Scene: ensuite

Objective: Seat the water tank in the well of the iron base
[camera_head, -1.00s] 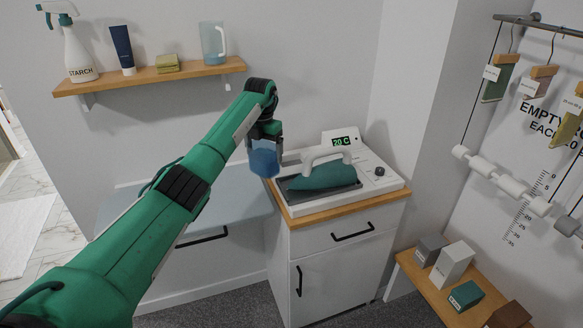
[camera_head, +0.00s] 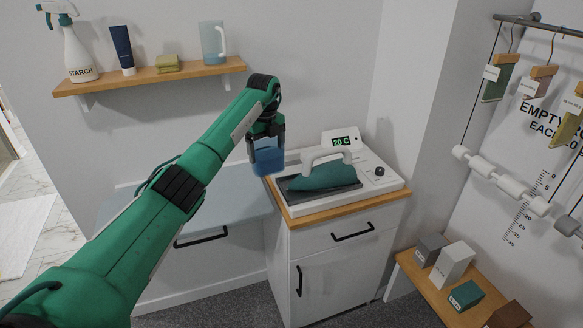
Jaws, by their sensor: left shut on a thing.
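The water tank (camera_head: 269,161) is a translucent blue block. My left gripper (camera_head: 267,144) is shut on its top and holds it in the air, just left of the iron base as seen here. The iron base (camera_head: 376,193) is a white unit on a wooden-topped cabinet, with a dark plate and a display reading 20 C. A teal iron (camera_head: 323,176) with a white handle rests on it. The well is hard to make out; the tank and gripper cover the left edge of the base. My right gripper does not show.
A wall shelf (camera_head: 190,73) above holds a starch spray bottle (camera_head: 80,50), a dark tube, a small yellowish block and a clear jug (camera_head: 212,42). An ironing board (camera_head: 225,200) lies left of the cabinet (camera_head: 345,255). At right, a low bench (camera_head: 422,284) holds several boxes.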

